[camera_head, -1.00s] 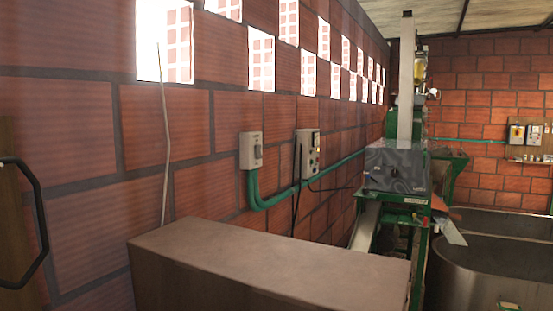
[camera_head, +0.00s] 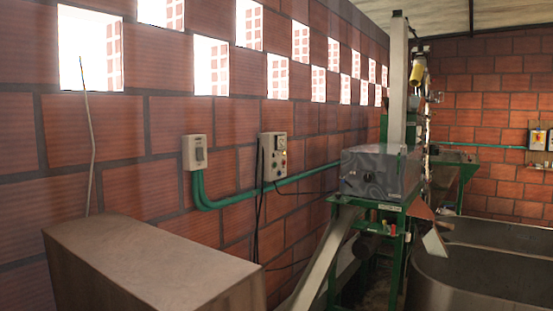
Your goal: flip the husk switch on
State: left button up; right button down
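Several switch boxes are in view, and I cannot read which one is the husk switch. A grey switch box (camera_head: 195,152) is on the left brick wall with a green conduit below it. A larger grey control box (camera_head: 273,156) with several round knobs or buttons is just right of it, with dark cables hanging down. On the far right wall are a yellow-and-white switch box (camera_head: 538,140) and another box (camera_head: 551,140) cut by the picture edge. The switch positions are too small to tell. Neither of my grippers is in view.
A brown box-shaped cabinet (camera_head: 150,262) stands at the lower left, below the wall boxes. A green-framed machine with a grey housing (camera_head: 380,172) and a sloping chute (camera_head: 325,258) stands right of centre. Large metal tanks (camera_head: 478,265) fill the lower right.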

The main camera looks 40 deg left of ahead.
aim_at(199, 151)
jog(key=i+l+u, duration=0.15)
jog(key=i, duration=0.35)
jog(key=i+l+u, duration=0.15)
jog(key=i, duration=0.3)
jog(key=i+l+u, duration=0.1)
jog(key=i+l, duration=0.2)
jog(key=i, duration=0.15)
jog(key=i+j+u, duration=0.2)
jog(key=u, duration=0.25)
jog(key=i+j+u, duration=0.1)
jog(key=i+u, duration=0.55)
jog(key=u, duration=0.3)
jog(key=i+u, duration=0.3)
jog(key=u, duration=0.15)
jog(key=i+l+u, duration=0.25)
jog(key=u, duration=0.2)
jog(key=i+u, duration=0.35)
jog(key=i+l+u, duration=0.1)
jog(key=i+u, duration=0.25)
jog(key=i, duration=0.25)
